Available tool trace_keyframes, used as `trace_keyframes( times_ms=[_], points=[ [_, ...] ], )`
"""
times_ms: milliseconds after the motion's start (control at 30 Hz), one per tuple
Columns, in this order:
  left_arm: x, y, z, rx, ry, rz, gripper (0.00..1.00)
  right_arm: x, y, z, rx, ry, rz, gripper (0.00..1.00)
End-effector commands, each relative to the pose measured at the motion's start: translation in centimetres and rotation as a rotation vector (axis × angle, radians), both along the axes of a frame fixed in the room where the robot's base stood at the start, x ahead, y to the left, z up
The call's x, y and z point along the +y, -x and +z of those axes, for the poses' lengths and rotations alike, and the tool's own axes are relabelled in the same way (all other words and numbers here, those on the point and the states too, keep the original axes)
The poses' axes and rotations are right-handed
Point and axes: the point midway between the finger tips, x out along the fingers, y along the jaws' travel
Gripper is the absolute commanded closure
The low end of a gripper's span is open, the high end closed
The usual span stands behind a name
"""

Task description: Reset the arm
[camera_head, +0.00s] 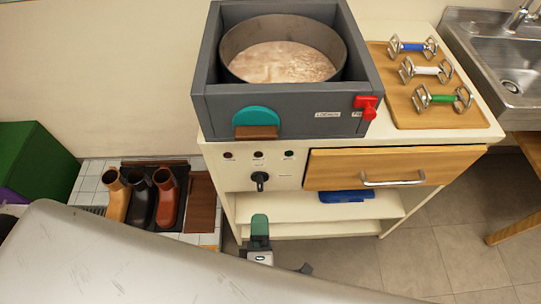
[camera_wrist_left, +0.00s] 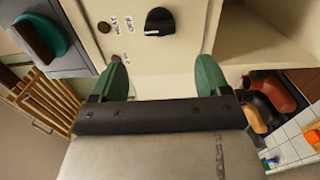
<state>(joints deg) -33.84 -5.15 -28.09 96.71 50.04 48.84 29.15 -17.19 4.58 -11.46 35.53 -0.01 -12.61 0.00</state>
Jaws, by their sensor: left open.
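My left gripper (camera_head: 260,228) is low in front of the cream cabinet (camera_head: 222,170), below its black knob (camera_head: 260,179). One green finger shows in the head view; the rest is mostly hidden behind my grey arm. In the left wrist view both green fingers of the gripper (camera_wrist_left: 163,75) are wide apart with nothing between them. They point toward the cabinet front, with the knob (camera_wrist_left: 159,21) beyond them. I cannot tell the exact gap to the cabinet. My right gripper is in neither view.
A grey box with a round pan (camera_head: 285,50) and red lever (camera_head: 366,106) stands on the cabinet. A wooden board (camera_head: 393,107) holds three clamps. The wooden drawer (camera_head: 390,165) is above open shelves with a blue item (camera_head: 346,196). Boot-like shapes (camera_head: 140,200) stand at left.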

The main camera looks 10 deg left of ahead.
Motion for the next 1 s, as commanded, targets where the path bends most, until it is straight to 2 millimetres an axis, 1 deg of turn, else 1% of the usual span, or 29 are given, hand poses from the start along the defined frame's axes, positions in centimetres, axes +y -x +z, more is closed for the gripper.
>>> trace_keyframes(
  times_ms=[167,267,367,467,500,567,600,667,700,767,800,833,900,1000],
  points=[
    [0.0,0.0,0.0,0.001,-0.002,-0.001,0.23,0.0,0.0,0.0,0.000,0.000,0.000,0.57],
    [-0.3,-0.1,-0.9,0.027,-0.050,-0.040,0.23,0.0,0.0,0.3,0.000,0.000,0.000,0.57],
    [-1.1,0.0,-3.9,0.117,-0.207,-0.172,0.23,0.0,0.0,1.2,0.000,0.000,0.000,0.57],
    [-1.5,1.1,-9.8,0.286,-0.466,-0.395,0.23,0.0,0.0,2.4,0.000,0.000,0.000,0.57],
    [-1.2,2.1,-12.6,0.367,-0.581,-0.496,0.23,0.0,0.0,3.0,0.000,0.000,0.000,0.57],
    [-0.2,4.0,-16.7,0.495,-0.738,-0.645,0.23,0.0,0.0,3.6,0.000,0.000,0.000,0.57],
    [0.9,5.5,-19.2,0.578,-0.832,-0.739,0.23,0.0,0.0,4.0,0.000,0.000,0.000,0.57],
    [2.8,8.0,-22.5,0.704,-0.958,-0.877,0.23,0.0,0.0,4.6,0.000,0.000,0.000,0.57],
    [4.2,9.8,-24.4,0.784,-1.031,-0.967,0.23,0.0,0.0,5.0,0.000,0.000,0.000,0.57],
    [6.6,12.5,-26.7,0.900,-1.120,-1.091,0.23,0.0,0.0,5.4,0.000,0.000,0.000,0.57],
    [8.1,14.2,-27.8,0.970,-1.169,-1.169,0.23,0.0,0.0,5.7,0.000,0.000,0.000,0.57],
    [9.2,15.5,-28.5,1.018,-1.199,-1.222,0.23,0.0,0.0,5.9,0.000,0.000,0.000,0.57],
    [11.4,18.0,-29.6,1.113,-1.253,-1.330,0.23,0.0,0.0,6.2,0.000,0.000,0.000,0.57],
    [13.6,20.5,-30.4,1.208,-1.294,-1.438,0.23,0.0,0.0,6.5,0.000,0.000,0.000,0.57]
  ],
)
